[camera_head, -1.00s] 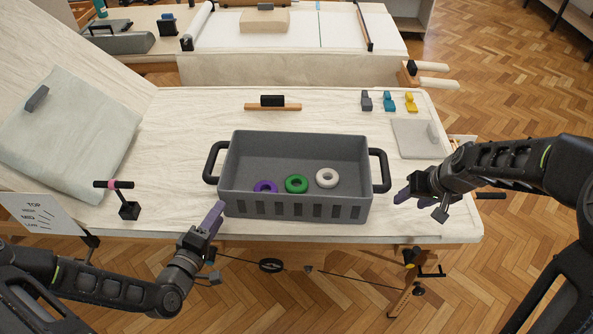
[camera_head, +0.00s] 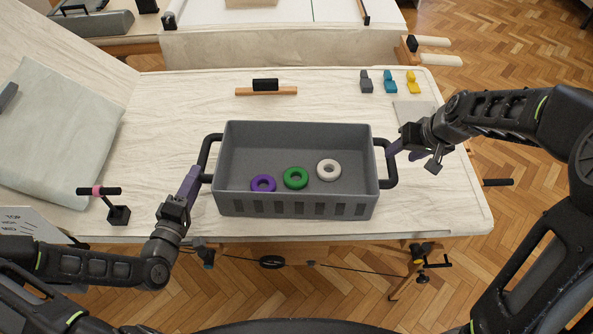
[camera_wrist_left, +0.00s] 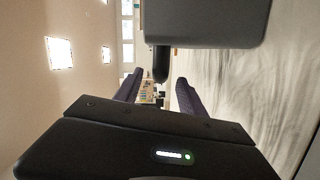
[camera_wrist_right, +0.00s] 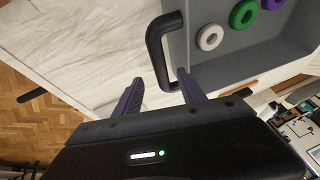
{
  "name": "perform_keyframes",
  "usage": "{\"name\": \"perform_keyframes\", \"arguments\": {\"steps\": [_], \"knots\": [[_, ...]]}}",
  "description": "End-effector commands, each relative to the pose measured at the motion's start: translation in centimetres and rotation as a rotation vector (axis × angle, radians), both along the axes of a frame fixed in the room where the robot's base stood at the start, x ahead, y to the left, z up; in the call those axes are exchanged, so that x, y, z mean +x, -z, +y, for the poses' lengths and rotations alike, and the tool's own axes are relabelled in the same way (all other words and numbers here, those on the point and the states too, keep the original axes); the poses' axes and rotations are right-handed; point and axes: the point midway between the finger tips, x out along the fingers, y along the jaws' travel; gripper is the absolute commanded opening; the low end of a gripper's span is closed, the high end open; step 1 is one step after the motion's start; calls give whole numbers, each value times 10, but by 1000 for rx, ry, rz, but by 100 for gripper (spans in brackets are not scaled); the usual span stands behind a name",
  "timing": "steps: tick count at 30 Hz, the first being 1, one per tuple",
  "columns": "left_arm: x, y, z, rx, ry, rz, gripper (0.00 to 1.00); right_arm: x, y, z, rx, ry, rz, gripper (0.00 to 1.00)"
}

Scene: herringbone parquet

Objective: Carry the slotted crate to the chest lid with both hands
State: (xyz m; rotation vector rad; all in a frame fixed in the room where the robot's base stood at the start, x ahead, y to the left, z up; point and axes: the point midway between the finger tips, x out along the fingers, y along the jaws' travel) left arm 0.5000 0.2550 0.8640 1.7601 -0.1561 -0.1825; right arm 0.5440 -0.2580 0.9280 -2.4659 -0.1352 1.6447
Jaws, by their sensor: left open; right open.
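The slotted grey crate (camera_head: 296,208) stands on the pale cloth-covered table, with a purple ring (camera_head: 263,184), a green ring (camera_head: 295,178) and a white ring (camera_head: 328,169) inside. My left gripper (camera_head: 193,180) is open at the crate's left handle (camera_head: 205,156); in the left wrist view that handle (camera_wrist_left: 160,65) shows between the spread fingers. My right gripper (camera_head: 396,150) is open at the right handle (camera_head: 390,172); in the right wrist view this handle (camera_wrist_right: 155,50) reaches down between the fingers. I cannot tell which surface is the chest lid.
A black-handled wooden bar (camera_head: 266,90) lies behind the crate. Grey, teal and yellow blocks (camera_head: 390,84) stand at the back right. A black post with a pink-banded bar (camera_head: 118,214) stands at the front left. Another pale surface (camera_head: 270,48) lies beyond the table.

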Motion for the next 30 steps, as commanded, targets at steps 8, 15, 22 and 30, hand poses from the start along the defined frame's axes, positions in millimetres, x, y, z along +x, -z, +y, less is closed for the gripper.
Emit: {"name": "perform_keyframes", "arguments": {"steps": [8, 15, 22, 30], "knots": [[31, 0, -7, 0, 2, -3, 48, 11, 29, 5, 0, 1, 3, 48], [62, 2, -14, 0, 1, -1, 48, 24, 58, 10, -1, 0, 2, 48], [73, 2, -16, 0, 0, 0, 48, 29, 68, 12, -1, 1, -1, 48], [73, 2, -16, 0, 0, 0, 43, 29, 67, 13, 0, 0, 0, 43]]}}
